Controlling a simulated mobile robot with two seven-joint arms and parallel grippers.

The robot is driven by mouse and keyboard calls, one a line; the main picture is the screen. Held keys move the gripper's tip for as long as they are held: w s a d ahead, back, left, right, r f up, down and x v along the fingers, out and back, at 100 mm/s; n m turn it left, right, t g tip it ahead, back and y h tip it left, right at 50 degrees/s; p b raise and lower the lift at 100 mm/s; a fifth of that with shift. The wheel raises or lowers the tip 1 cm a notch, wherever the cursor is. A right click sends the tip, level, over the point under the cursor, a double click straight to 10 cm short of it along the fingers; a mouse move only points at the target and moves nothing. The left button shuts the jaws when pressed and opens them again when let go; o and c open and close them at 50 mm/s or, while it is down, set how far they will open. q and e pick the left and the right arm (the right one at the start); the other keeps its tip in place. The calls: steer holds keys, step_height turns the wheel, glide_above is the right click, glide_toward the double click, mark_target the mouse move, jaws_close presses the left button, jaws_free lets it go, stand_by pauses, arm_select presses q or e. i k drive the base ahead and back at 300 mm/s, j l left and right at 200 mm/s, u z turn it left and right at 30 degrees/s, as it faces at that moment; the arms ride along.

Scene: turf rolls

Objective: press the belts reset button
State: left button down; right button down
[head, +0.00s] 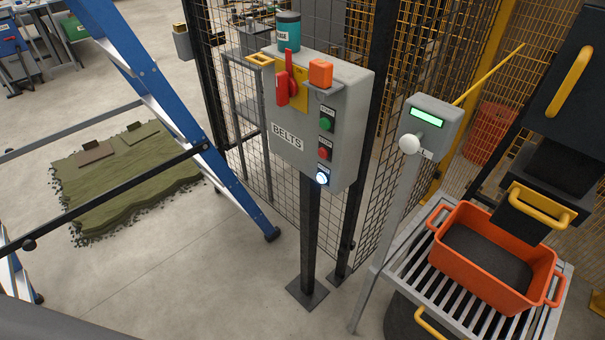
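The grey control box labelled BELTS (287,139) stands on a dark post in the middle of the head view. On its right side is a column of buttons: a green button (326,124) on top, a red button (323,153) below it, and a lit bluish-white button (321,178) at the bottom. Their small labels are hard to read. A red rotary handle (282,90) sits on a yellow plate at the upper left of the box front. Nothing touches the lit button. Neither of my grippers shows in this view.
A teal can (288,32) and an orange block (320,73) sit at the box's top. A blue ladder (165,100) stands left, near turf (115,185). A grey post unit with a white knob (409,144) and an orange crate (467,215) on slats stand right. Floor before the box is clear.

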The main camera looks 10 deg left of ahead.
mark_target(321, 179)
steer(key=i+j, duration=0.1)
steer(key=j, duration=1.25)
steer(key=i, duration=0.05)
